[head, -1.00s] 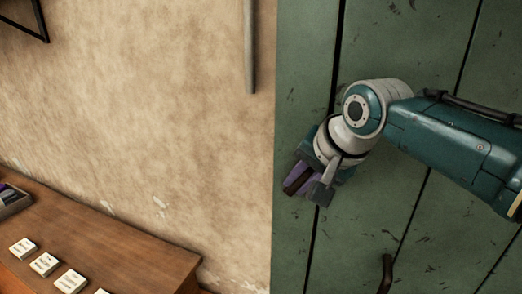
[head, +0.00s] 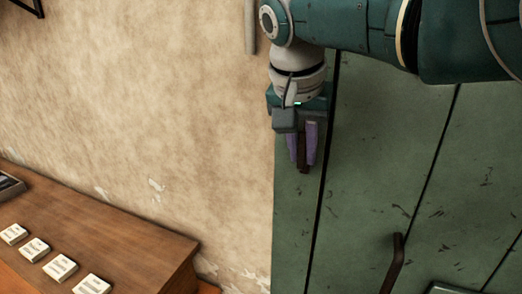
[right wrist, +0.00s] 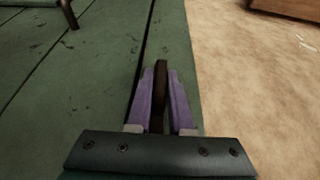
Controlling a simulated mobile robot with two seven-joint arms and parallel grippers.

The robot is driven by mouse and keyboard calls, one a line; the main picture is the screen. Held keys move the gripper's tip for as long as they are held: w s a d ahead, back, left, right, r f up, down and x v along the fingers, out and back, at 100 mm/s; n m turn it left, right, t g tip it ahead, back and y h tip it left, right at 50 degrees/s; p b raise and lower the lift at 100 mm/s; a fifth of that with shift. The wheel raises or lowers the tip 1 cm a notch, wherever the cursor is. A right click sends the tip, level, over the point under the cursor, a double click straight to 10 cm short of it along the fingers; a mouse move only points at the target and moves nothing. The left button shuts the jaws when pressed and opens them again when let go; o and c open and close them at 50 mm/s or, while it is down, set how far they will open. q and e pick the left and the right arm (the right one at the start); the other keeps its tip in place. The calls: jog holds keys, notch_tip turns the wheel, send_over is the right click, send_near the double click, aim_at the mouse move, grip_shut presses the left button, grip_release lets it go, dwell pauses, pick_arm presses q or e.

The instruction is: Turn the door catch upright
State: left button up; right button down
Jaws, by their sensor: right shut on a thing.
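The door catch (head: 303,168) is a dark brown bar near the left edge of the green door (head: 375,165). In the head view it stands about upright, and its upper part is hidden by my gripper. My right gripper (head: 303,150) comes down from above with its purple fingers shut on the catch, one on each side. In the right wrist view the catch (right wrist: 160,85) shows as a dark strip between the two purple fingers (right wrist: 161,98), its end reaching past them. My left gripper is in neither view.
A dark curved door handle (head: 393,263) sits lower on the door, right of the catch. A wooden table (head: 120,245) with several white labelled blocks stands at lower left. A grey vertical pipe (head: 250,28) runs down the plaster wall. The wall's middle is clear.

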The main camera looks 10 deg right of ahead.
jog(key=shift+f, duration=0.1)
jog(key=c, duration=0.8)
grip_release()
jog(key=shift+c, duration=0.2)
jog(key=shift+p+v, duration=0.4)
jog(key=shift+v, duration=0.4)
jog(key=b+v, duration=0.1)
jog(key=v, duration=0.7)
jog(key=shift+r+b, duration=0.25)
jog(key=shift+b, duration=0.15)
